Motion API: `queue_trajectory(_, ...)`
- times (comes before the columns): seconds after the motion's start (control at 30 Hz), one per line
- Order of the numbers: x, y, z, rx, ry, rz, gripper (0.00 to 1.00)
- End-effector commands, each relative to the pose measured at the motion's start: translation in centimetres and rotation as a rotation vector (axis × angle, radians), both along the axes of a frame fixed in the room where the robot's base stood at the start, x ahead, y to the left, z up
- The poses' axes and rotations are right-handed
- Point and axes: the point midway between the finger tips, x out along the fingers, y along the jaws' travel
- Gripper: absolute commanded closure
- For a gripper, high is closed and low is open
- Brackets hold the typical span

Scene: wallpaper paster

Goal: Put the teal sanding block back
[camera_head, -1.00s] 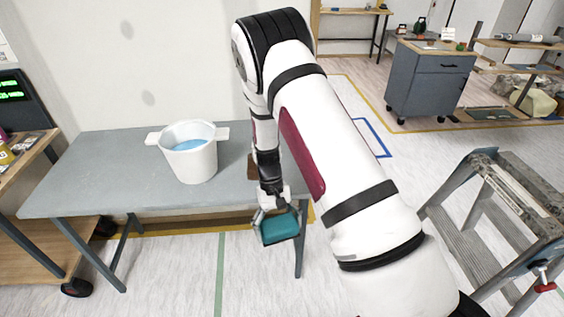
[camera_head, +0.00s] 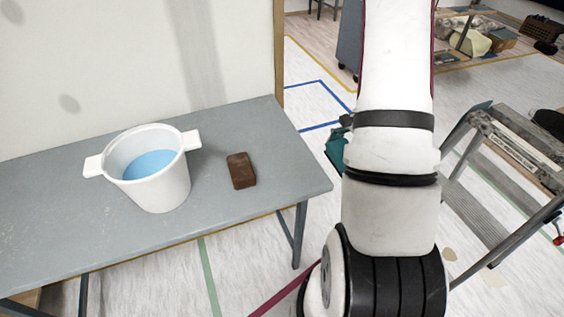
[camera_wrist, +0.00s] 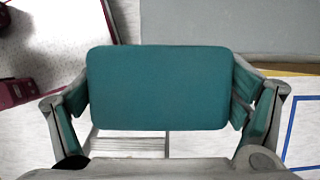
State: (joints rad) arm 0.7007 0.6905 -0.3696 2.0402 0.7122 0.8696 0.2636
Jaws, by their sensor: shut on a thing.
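The teal sanding block (camera_wrist: 158,88) fills the middle of the wrist view, held between the two fingers of my gripper (camera_wrist: 160,110). My gripper is shut on it. In the head view only a small teal part of the block (camera_head: 336,150) shows at the left edge of my arm, which hides the rest of it and most of the gripper. The block is in the air to the right of the grey table (camera_head: 240,240), past its right end.
A white bucket (camera_head: 165,190) of blue water and a brown block (camera_head: 241,171) stand on the grey table. A stepladder (camera_head: 510,150) stands at the right. Blue and yellow lines mark the floor behind. The table's right end is bare.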

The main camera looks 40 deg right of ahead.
Motion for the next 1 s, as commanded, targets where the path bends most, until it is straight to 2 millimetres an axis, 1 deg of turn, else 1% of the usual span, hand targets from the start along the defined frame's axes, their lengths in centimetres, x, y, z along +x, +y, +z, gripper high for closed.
queue_trajectory(0.27, 0.1, 0.1, 0.0, 0.0, 0.0, 0.001, 0.38)
queue_trajectory(0.37, 0.8, 0.6, 0.0, 0.001, 0.0, 0.005, 0.38)
queue_trajectory(0.47, 2.3, 1.8, -0.2, 0.002, -0.001, 0.008, 0.38)
queue_trajectory(0.7, 7.0, 5.3, -0.7, 0.001, 0.0, 0.01, 0.38)
queue_trajectory(0.8, 8.7, 6.5, -1.0, 0.0, 0.0, 0.008, 0.38)
queue_trajectory(0.9, 9.9, 7.4, -1.1, 0.0, 0.0, 0.006, 0.38)
queue_trajectory(1.0, 10.6, 7.9, -1.2, 0.0, -0.001, 0.004, 0.38)
